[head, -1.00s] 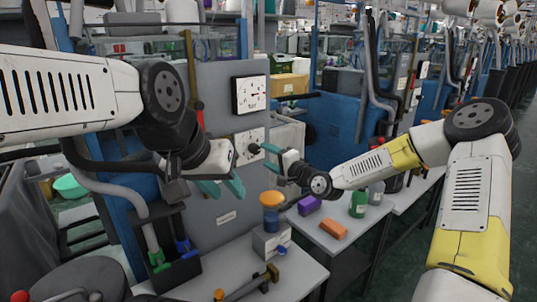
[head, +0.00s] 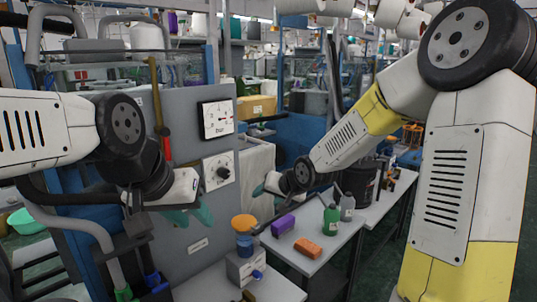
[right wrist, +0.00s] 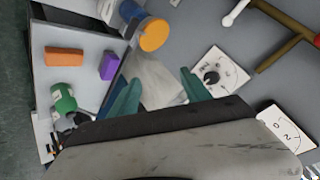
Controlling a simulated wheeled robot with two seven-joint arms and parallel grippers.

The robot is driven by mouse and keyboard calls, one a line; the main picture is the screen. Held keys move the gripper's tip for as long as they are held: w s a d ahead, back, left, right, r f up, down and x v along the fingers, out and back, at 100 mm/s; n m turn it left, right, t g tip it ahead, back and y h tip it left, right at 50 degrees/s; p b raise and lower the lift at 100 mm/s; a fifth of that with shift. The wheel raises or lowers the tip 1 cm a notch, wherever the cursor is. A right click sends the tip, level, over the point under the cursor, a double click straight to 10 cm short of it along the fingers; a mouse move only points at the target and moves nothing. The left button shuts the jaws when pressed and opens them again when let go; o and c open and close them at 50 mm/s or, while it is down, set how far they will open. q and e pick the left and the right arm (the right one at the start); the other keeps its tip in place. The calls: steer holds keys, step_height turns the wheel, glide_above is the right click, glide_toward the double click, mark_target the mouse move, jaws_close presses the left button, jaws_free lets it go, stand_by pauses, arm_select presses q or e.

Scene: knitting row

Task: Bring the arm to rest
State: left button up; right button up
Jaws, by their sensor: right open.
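My right gripper (head: 262,190) is in front of the grey panel (head: 160,130), to the right of and below the black knob (head: 223,172), and apart from it. In the right wrist view its two teal fingers (right wrist: 160,92) stand wide apart with nothing between them. The knob (right wrist: 211,75) shows beyond the fingers there. My left gripper (head: 190,215) hangs in front of the panel at left, its teal fingers apart and empty.
A pressure gauge (head: 216,118) sits above the knob. Below, an orange-topped blue part (head: 244,232) stands on a grey block (head: 245,266). The side table holds a purple block (head: 283,225), an orange block (head: 308,248), a green bottle (head: 331,220) and a grey bottle (head: 347,206).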

steer(key=s+d+r+h, duration=0.4)
steer(key=s+d+r, duration=0.4)
steer(key=s+d, duration=0.25)
steer(key=s+d+r+g, duration=0.1)
steer(key=s+d, duration=0.1)
steer(key=s, duration=0.6)
steer(key=s+d+r+n+g, duration=0.1)
steer(key=s+d+r, duration=0.1)
steer(key=s, duration=0.6)
steer(key=shift+y, duration=0.3)
